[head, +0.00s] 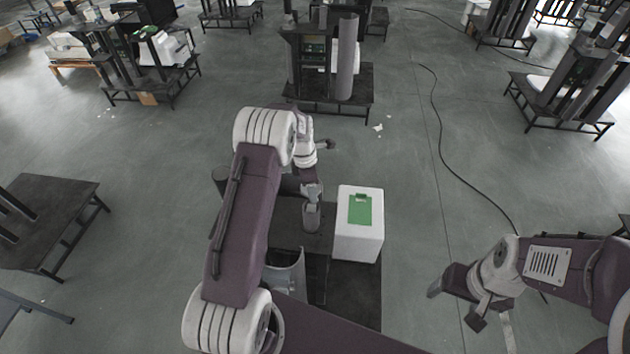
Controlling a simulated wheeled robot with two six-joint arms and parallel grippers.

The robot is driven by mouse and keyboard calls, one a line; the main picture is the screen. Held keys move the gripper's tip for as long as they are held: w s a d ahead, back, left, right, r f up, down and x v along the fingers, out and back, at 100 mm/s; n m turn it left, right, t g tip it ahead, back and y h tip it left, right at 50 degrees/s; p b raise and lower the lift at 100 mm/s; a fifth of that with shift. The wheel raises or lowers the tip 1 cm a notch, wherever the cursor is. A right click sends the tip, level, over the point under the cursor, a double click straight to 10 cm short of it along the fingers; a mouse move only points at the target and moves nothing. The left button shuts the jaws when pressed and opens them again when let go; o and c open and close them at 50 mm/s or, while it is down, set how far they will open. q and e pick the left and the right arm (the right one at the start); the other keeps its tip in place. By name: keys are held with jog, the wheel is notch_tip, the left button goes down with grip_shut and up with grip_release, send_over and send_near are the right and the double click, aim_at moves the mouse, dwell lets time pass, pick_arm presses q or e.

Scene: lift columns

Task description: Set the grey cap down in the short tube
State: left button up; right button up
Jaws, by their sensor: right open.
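The short tube (312,219) is a small grey upright cylinder on a dark stand in the middle of the head view. A lighter grey piece, which looks like the grey cap (312,194), is at the tube's top; I cannot tell whether it is seated or held just above. My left gripper (309,180) is directly over it, small and partly hidden by its own wrist, so its jaws are unclear. My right gripper (455,304) is open and empty, off to the right over the floor.
A white box (359,242) with a green panel (360,209) stands just right of the short tube. Other lift-column stands (330,75) are farther back. A black cable (462,178) lies on otherwise open floor to the right.

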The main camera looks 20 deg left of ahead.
pick_arm(q)
jog(key=shift+s+f+b, duration=0.1)
jog(key=shift+s+b, duration=0.35)
jog(key=shift+s, duration=0.55)
jog(key=f+b, duration=0.1)
jog(key=w+f+b, duration=0.1)
jog(key=f, duration=0.1)
jog(key=w+f+b, duration=0.1)
jog(key=f, duration=0.1)
jog(key=shift+w, duration=0.1)
jog(key=shift+f, duration=0.15)
jog(key=shift+s, duration=0.6)
jog(key=shift+w+f, duration=0.15)
jog(key=shift+w, duration=0.2)
pick_arm(e)
notch_tip(320, 180, down, 4)
jog(key=shift+s+f, duration=0.15)
jog(key=shift+f, duration=0.05)
pick_arm(q)
jog(key=shift+s, duration=0.1)
pick_arm(e)
jog(key=shift+s+r, duration=0.1)
pick_arm(q)
jog(key=shift+s+d+r, duration=0.1)
jog(key=shift+s+r, duration=0.1)
pick_arm(e)
jog(key=shift+s+r, duration=0.1)
jog(key=shift+r, duration=0.05)
